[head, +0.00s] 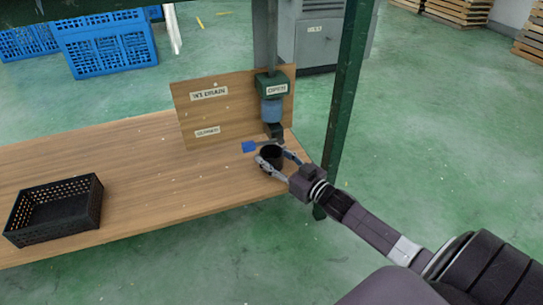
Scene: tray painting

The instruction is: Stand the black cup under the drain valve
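The black cup (271,156) stands upright at the right end of the wooden bench, close below the drain valve (274,130). In this view I cannot tell whether it is exactly under the outlet. A blue handle (249,147) sticks out to the left of the valve. My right gripper (269,155) reaches in from the right, with one finger on each side of the cup. I cannot tell whether the fingers press on it or stand slightly apart. My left gripper is not in view.
A wooden panel (215,118) with labels stands behind the valve. A black mesh crate (88,211) sits at the bench's left. The bench (150,170) between crate and cup is clear. A green post (346,90) rises just right of the cup, near my arm.

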